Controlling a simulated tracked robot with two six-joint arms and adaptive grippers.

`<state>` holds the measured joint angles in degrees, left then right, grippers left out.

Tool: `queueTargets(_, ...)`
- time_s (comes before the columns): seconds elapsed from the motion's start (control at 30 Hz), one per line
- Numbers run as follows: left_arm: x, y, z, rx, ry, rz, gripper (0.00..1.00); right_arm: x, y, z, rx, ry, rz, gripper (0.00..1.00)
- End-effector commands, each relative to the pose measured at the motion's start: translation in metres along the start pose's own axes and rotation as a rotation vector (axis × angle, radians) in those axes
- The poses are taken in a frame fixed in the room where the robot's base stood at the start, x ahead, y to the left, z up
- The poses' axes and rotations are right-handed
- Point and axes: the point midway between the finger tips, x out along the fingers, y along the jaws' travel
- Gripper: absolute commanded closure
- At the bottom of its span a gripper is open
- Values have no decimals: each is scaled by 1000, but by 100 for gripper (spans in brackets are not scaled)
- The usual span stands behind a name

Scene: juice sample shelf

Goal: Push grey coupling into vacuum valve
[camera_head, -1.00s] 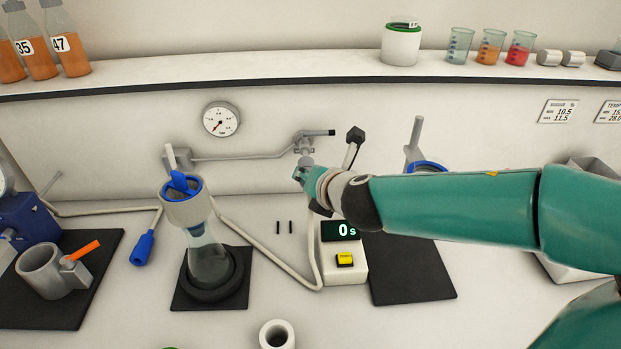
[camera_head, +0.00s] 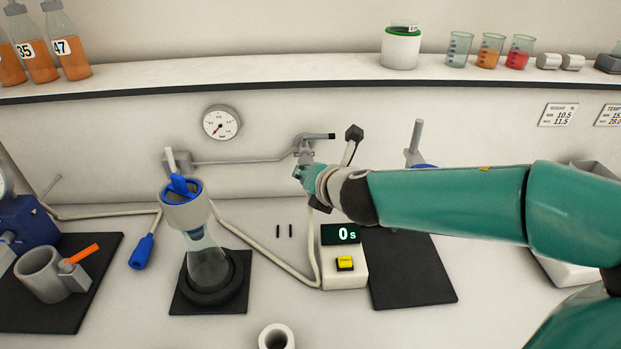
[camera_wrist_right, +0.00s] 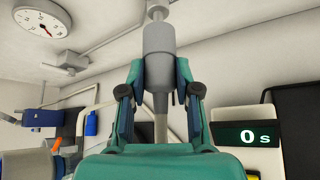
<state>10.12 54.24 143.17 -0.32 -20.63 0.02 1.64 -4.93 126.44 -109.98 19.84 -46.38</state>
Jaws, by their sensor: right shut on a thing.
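My right gripper (camera_head: 304,173) is at the back wall, just below the vacuum valve (camera_head: 304,147). In the right wrist view its fingers (camera_wrist_right: 159,75) are closed around the grey coupling (camera_wrist_right: 159,48), a stepped grey cylinder pointing up. A pale hose runs down from the coupling between the fingers. In the head view my gripper and arm mostly hide the coupling. My left gripper is not in view.
A timer box (camera_head: 344,262) showing 0 s stands below my right wrist. A flask with a grey-blue cap (camera_head: 183,205) stands to the left on a black mat. A round gauge (camera_head: 222,122) hangs on the wall. A lever with a black knob (camera_head: 354,133) is close right of the valve.

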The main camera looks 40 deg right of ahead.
Motion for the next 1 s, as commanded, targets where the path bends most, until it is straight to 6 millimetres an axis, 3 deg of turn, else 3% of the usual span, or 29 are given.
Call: queueTargets(1.0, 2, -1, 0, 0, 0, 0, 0, 8, 2, 5, -1, 0, 1, 100)
